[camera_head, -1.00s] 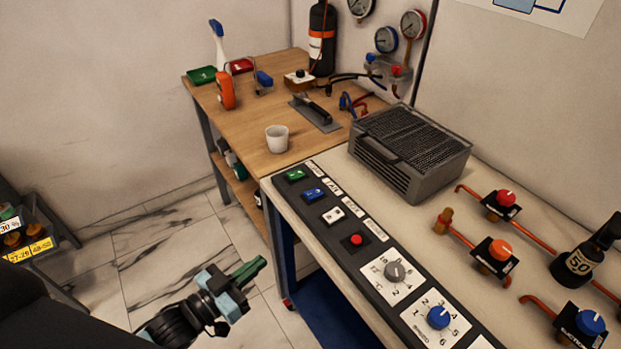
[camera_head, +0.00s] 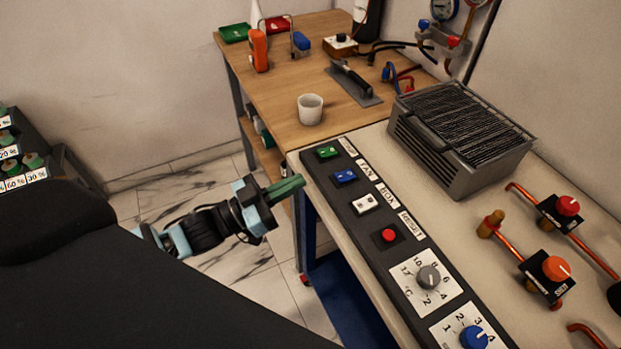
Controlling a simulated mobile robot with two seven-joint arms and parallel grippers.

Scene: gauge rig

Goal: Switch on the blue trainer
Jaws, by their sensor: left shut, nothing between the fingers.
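The trainer bench has a pale top (camera_head: 450,215) and a blue frame (camera_head: 345,290). A black control strip (camera_head: 412,252) runs along its near edge. I cannot tell the switches' positions. My left gripper (camera_head: 298,183), with green fingers, is shut and empty, just left of the strip near the green and blue switches. My right gripper is out of view.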

